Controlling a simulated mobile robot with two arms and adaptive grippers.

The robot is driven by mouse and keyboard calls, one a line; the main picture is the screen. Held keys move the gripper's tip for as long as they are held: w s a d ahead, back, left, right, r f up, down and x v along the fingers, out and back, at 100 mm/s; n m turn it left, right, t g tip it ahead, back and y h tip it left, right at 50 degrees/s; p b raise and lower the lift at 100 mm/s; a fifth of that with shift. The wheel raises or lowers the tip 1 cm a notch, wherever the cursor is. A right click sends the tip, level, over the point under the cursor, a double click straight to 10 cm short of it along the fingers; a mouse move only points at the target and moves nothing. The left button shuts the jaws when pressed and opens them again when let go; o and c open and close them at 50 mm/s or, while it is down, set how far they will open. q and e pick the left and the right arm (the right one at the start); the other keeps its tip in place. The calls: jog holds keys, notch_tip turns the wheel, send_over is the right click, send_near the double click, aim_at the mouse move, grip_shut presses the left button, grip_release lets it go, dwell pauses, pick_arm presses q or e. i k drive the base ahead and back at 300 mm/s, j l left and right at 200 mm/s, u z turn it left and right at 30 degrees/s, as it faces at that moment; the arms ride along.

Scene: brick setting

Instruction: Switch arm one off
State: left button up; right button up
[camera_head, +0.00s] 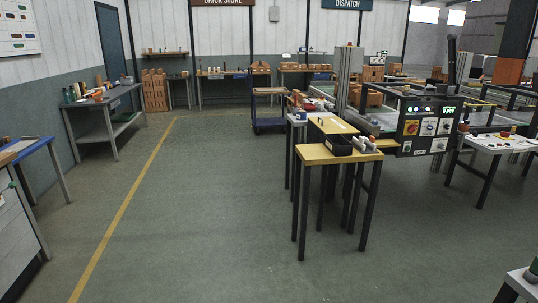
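A dark control panel (428,126) stands right of centre, some distance away, on the front of a work cell. Its face carries several small switch plates. One plate is yellow with a red rotary switch (411,127); the others look white. The labels are too small to read, so I cannot tell which switch belongs to arm one. Neither of my grippers is in view.
A yellow-topped table (312,155) with a black bin (337,145) stands left of the panel. A white table (486,143) stands right of it. A blue trolley (267,121) is farther back. Benches line the left. Floor in the middle is clear, with a yellow line (126,203).

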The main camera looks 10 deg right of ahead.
aim_at(411, 129)
jog(key=i+z, duration=0.3)
jog(key=i, duration=0.3)
jog(key=i+z, duration=0.3)
jog(key=i, duration=0.3)
jog(key=i+j+z, duration=0.25)
jog(key=i, duration=0.3)
jog(key=i+l+z, duration=0.2)
jog(key=i+z, duration=0.15)
jog(key=i, duration=0.2)
jog(key=i+z, duration=0.4)
jog(key=i+j+z, duration=0.15)
jog(key=i+z, duration=0.2)
jog(key=i, duration=0.3)
jog(key=i+j+z, duration=0.35)
jog(key=i, duration=0.15)
jog(key=i+l+z, duration=0.15)
jog(key=i+z, duration=0.2)
jog(key=i, duration=0.25)
jog(key=i+z, duration=0.35)
jog(key=i, duration=0.25)
jog(key=i+j+z, duration=0.1)
jog(key=i+z, duration=0.25)
jog(key=i, duration=0.2)
